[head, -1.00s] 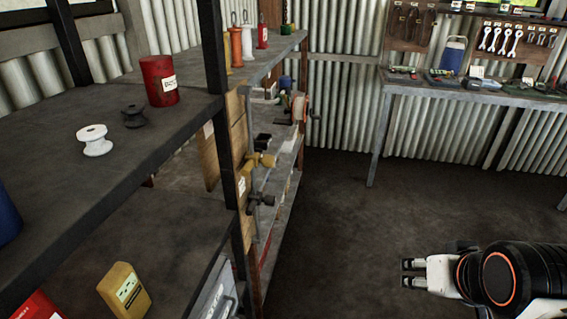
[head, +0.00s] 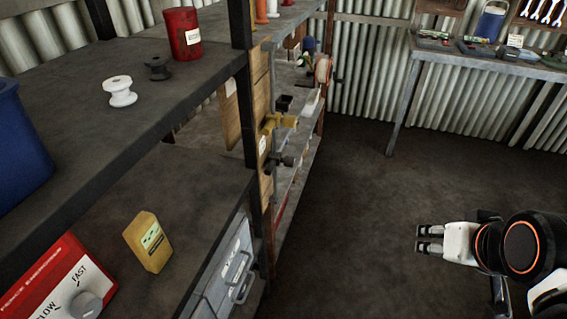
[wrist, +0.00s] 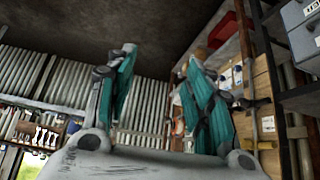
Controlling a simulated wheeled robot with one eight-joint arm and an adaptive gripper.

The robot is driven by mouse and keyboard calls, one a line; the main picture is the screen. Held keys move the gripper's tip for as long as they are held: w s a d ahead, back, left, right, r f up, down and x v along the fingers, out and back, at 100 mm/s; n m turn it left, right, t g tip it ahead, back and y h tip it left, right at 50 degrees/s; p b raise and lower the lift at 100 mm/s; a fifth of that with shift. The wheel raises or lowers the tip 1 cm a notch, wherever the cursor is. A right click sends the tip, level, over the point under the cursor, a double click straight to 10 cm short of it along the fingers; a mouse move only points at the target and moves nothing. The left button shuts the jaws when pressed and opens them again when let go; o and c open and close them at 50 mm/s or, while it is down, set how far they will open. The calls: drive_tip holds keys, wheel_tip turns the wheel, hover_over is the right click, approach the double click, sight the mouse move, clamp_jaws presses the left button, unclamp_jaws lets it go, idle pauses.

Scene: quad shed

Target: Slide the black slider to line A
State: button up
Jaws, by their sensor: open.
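The black slider (head: 283,160) shows in the head view as a dark knobbed piece on a rod at the end of the shelf rack. A similar yellow slider (head: 277,122) sits just above it. Both are beside a wooden board (head: 259,105) with a small white label whose letter is too small to read. I cannot make out line A. My gripper (head: 421,239) is at the lower right, open and empty, well apart from the sliders over the floor. Its teal-padded fingers (wrist: 160,60) stand apart in the wrist view, with nothing between them.
The shelves on the left hold a white spool (head: 120,91), a black spool (head: 157,68), a red can (head: 182,34), a yellow box (head: 148,241) and a red control box (head: 63,283). A workbench (head: 480,60) stands at the back right. The floor (head: 360,200) between is clear.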

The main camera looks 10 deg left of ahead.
sight(273, 167)
drive_tip(key=shift+c, duration=0.6)
drive_tip(key=shift+c, duration=0.6)
drive_tip(key=w+a+r+m+g+y+p, duration=0.15)
drive_tip(key=w+a+g+y+p, duration=0.45)
drive_tip(key=w+a, duration=1.3)
drive_tip(key=w+a+f+y, duration=0.1)
drive_tip(key=w+a+f, duration=0.1)
drive_tip(key=a+f, duration=0.2)
drive_tip(key=w+a+f+y, duration=0.2)
drive_tip(key=a+f, duration=0.2)
drive_tip(key=a, duration=0.3)
drive_tip(key=w+a+f+y+b, duration=0.1)
drive_tip(key=a+f+y, duration=0.1)
drive_tip(key=a+f, duration=0.2)
drive_tip(key=shift+w+a+f+n, duration=0.1)
drive_tip(key=shift+w+a+n, duration=0.1)
drive_tip(key=shift+a, duration=0.4)
drive_tip(key=shift+w+a+n, duration=0.1)
drive_tip(key=shift+w+a, duration=0.1)
drive_tip(key=shift+a, duration=0.35)
drive_tip(key=shift+c, duration=0.3)
clamp_jaws()
